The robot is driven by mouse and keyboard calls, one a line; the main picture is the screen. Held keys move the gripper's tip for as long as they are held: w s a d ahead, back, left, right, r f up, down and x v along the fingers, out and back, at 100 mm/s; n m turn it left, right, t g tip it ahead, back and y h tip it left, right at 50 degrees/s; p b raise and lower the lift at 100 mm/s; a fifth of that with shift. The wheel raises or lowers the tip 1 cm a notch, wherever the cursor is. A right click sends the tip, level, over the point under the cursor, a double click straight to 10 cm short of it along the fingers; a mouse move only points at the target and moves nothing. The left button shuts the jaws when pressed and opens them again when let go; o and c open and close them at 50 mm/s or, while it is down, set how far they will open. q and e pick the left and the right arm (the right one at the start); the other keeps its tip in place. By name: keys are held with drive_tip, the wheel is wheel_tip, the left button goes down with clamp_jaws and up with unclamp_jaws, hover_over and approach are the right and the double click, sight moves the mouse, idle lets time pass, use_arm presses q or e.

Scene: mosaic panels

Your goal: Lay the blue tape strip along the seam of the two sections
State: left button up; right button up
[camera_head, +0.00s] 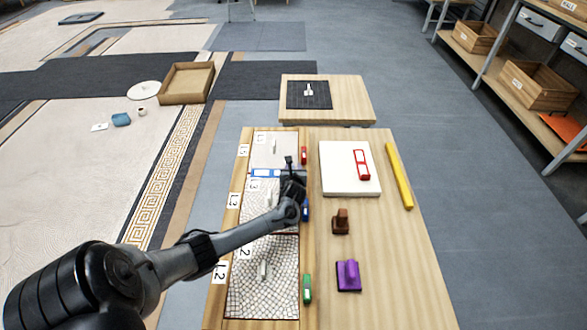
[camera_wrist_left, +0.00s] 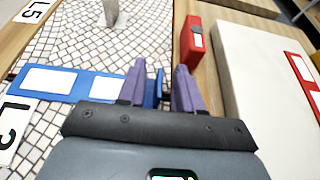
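The blue tape strip (camera_head: 265,173), with two white windows, lies crosswise on the mosaic at the border between the upper and middle sections. It also shows in the left wrist view (camera_wrist_left: 75,84), appearing flat, its right end running under my left fingers. My left gripper (camera_head: 290,172) is over that right end. In the wrist view its two purple fingers (camera_wrist_left: 160,85) stand apart with a narrow blue upright piece between them; whether they grip it I cannot tell. The upper mosaic section (camera_head: 270,148) and the lower section (camera_head: 262,280) are partly visible; my arm hides much between. My right gripper is out of view.
A red block (camera_head: 304,155), a blue block (camera_head: 305,210) and a green block (camera_head: 307,288) line the panel's right edge. A white board (camera_head: 340,183) bears a red strip (camera_head: 362,165). Brown (camera_head: 341,222) and purple (camera_head: 348,276) tools and a yellow bar (camera_head: 399,176) stand right.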

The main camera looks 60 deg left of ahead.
use_arm(q)
drive_tip(key=shift+r, duration=0.1)
drive_tip(key=shift+r, duration=0.25)
drive_tip(key=p+v, duration=0.6)
drive_tip(key=v, duration=0.4)
drive_tip(key=shift+s+d+r+p, duration=0.15)
drive_tip(key=shift+d+r+p, duration=0.05)
drive_tip(key=shift+d+p, duration=0.15)
drive_tip(key=shift+s+d+r, duration=0.1)
drive_tip(key=shift+s+d, duration=0.15)
drive_tip(key=shift+d, duration=0.15)
drive_tip(key=shift+s+d, duration=0.1)
